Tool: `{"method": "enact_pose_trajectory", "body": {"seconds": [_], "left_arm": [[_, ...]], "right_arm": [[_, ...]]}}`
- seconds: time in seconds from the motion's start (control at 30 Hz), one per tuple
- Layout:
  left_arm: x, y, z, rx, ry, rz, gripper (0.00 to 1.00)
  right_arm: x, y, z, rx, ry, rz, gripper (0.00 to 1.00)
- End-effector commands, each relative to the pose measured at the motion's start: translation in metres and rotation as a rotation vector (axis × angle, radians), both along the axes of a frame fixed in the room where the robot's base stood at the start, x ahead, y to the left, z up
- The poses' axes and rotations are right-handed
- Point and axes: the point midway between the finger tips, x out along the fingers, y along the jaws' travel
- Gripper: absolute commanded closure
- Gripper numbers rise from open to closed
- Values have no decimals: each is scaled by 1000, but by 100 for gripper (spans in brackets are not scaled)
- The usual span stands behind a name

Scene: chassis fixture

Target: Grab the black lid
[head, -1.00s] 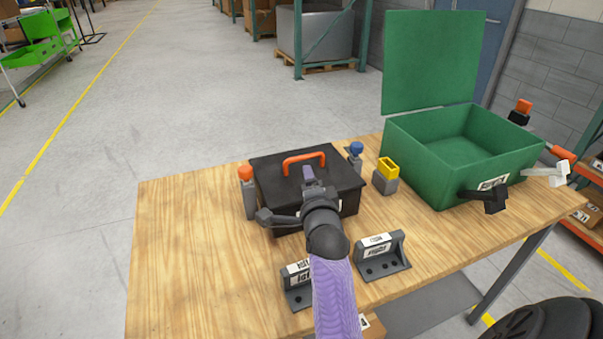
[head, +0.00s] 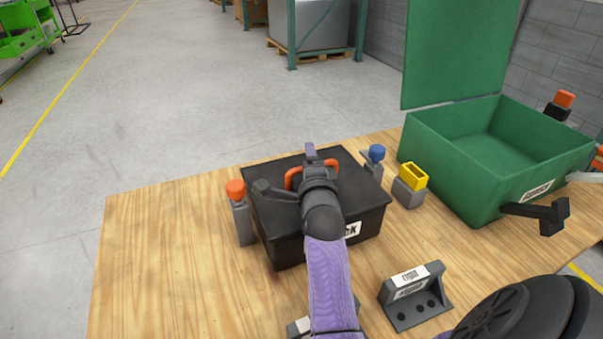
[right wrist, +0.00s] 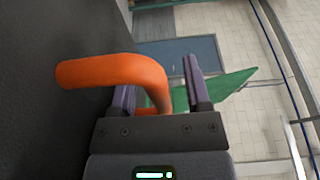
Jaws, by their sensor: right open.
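The black lid (head: 358,190) with an orange handle (head: 291,179) lies on a black box (head: 288,250) on the wooden table. My right gripper (head: 311,152) is over the lid at the handle and hides part of it. In the right wrist view my right gripper (right wrist: 160,82) is open, and the bent end of the orange handle (right wrist: 110,70) shows between its two fingers. The dark lid surface (right wrist: 28,90) fills the left of that view. Whether the fingers touch the handle cannot be told. My left gripper is not in view.
An orange-topped post (head: 236,190) stands left of the box. A blue-topped post (head: 376,155) and a yellow-topped block (head: 412,178) stand right of it. An open green bin (head: 440,180) is farther right. A grey labelled bracket (head: 415,300) lies in front. The table's left side is clear.

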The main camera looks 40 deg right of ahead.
Motion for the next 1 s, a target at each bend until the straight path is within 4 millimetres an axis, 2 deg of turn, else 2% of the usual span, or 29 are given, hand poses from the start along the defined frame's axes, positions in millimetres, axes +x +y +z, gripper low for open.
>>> {"method": "enact_pose_trajectory", "body": {"seconds": [0.17, 0.27, 0.47, 0.5, 1.0], "left_arm": [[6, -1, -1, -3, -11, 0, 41], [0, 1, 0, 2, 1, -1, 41], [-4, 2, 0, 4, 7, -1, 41], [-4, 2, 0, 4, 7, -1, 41], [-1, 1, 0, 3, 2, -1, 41]], "right_arm": [[-1, 0, 0, -1, 1, -1, 38], [0, 0, 0, -1, 1, -1, 55], [0, 0, 0, 0, 1, 0, 98], [0, 0, 0, 0, 1, 0, 100], [0, 0, 0, 0, 2, 0, 100]]}}
